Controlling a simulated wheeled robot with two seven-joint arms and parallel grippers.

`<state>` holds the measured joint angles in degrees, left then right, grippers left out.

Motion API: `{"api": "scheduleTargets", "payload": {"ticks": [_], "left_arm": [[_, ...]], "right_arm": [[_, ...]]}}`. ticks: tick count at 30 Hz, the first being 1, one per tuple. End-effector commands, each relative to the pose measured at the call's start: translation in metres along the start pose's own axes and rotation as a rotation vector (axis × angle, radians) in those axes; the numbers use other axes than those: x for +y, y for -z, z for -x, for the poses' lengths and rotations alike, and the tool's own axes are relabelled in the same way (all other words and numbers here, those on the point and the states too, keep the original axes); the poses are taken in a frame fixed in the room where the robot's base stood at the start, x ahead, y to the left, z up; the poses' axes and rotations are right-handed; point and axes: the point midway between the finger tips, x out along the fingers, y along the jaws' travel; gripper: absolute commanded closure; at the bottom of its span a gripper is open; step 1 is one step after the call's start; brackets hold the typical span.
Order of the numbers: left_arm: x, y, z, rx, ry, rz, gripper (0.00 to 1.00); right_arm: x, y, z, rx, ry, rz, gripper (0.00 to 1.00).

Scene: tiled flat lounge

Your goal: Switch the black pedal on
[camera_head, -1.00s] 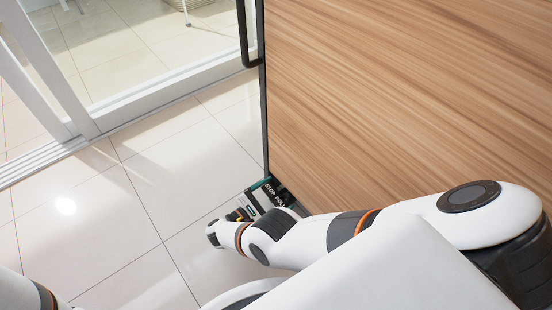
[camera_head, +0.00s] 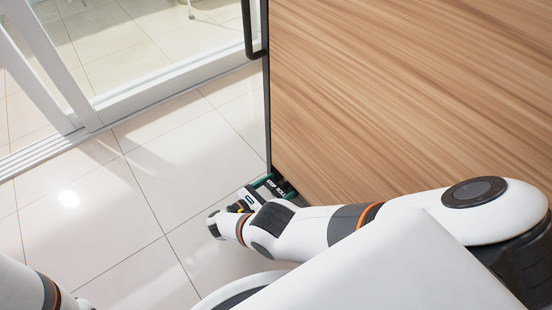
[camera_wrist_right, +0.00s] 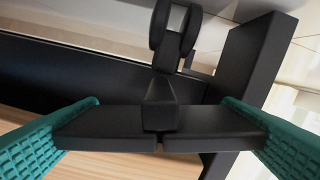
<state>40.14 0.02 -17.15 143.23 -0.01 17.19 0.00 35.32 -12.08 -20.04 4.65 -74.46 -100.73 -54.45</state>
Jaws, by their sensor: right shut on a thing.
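The black pedal (camera_wrist_right: 105,128) shows in the right wrist view as a flat dark bar with a raised stem in the middle. My right gripper (camera_wrist_right: 162,115) has its green ribbed fingers at the bar's two ends, shut on it. In the head view my right gripper (camera_head: 268,184) is low at the foot of the wooden panel, near its dark corner edge. A dark piece with white lettering shows there, but I cannot tell the pedal apart from it. My left gripper is not in view.
The wooden panel (camera_head: 410,95) with a dark frame and a black handle (camera_head: 248,30) stands at the right. A white-framed glass sliding door (camera_head: 160,75) is at the back left. The tiled floor (camera_head: 110,210) on the left is clear.

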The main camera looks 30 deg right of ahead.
Motion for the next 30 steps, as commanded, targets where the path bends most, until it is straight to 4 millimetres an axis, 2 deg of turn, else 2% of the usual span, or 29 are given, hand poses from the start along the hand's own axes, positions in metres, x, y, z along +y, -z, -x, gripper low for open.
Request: {"api": "scheduleTargets", "payload": {"ticks": [4,5,6,7,22,30], "left_arm": [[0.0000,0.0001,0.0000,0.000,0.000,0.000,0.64],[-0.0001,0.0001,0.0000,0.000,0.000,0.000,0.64],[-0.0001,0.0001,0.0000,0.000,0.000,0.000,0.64],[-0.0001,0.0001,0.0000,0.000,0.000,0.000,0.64],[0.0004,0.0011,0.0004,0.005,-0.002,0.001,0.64],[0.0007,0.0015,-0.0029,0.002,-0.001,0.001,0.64]], "right_arm": [[0.0000,-0.0003,-0.0002,0.000,0.001,0.004,0.35],[0.0000,-0.0003,-0.0002,-0.001,0.001,0.004,0.08],[0.0000,-0.0003,-0.0002,0.000,0.001,0.004,0.01],[0.0000,-0.0002,-0.0002,0.000,0.001,0.003,0.00],[-0.0006,0.0006,-0.0004,0.000,0.002,-0.020,0.00],[0.0023,0.0011,-0.0003,-0.001,0.000,-0.232,0.00]]}}
